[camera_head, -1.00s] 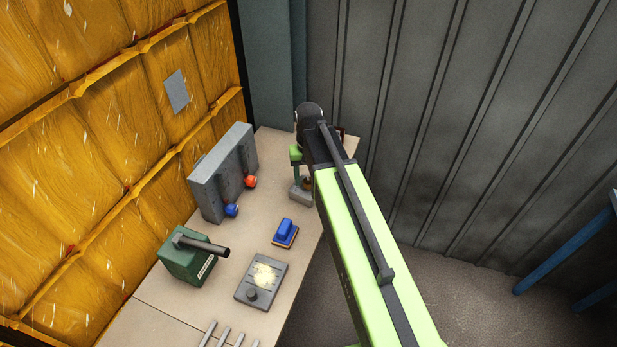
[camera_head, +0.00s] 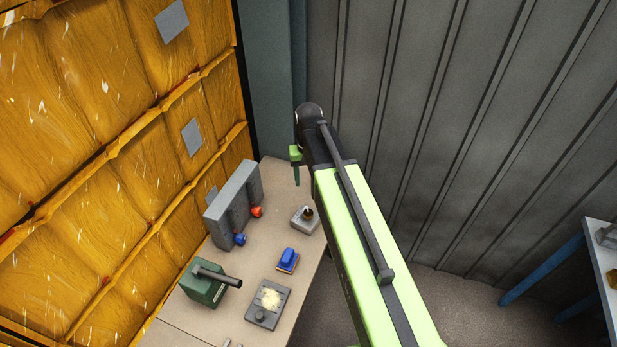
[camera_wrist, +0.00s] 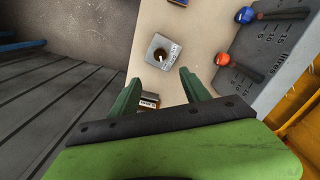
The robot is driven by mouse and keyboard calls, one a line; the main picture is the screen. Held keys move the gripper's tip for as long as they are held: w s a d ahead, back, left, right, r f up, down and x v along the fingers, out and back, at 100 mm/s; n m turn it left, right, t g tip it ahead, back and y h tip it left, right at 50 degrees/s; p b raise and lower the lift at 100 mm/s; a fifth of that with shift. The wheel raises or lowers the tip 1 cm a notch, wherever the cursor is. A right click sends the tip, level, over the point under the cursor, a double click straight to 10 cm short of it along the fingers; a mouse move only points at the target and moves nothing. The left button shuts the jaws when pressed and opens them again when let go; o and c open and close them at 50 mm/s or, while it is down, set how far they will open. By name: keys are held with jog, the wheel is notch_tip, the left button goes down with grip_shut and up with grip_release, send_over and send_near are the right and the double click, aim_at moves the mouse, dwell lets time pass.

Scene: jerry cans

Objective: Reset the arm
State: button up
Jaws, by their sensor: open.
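My arm, lime green with a black end, reaches out over the far end of the workbench (camera_head: 190,318) in the head view. My gripper (camera_head: 296,165) shows only in part at the arm's tip, the rest hidden behind the arm. In the wrist view my gripper (camera_wrist: 158,92) has its two green fingers spread apart, with nothing held between them. A small grey block with a dark round hole (camera_wrist: 163,53) stands on the bench beyond the fingertips; it also shows in the head view (camera_head: 304,221). A small box (camera_wrist: 149,101) shows low between the fingers.
A grey panel with red and blue knobs (camera_head: 233,205) stands at the bench's left side. A corrugated wall (camera_head: 400,110) rises behind. Another table (camera_head: 606,262) stands at right.

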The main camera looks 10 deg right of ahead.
jog(key=shift+f, duration=0.1)
jog(key=s+f+b, duration=0.8)
jog(key=s, duration=0.2)
jog(key=shift+n, duration=0.4)
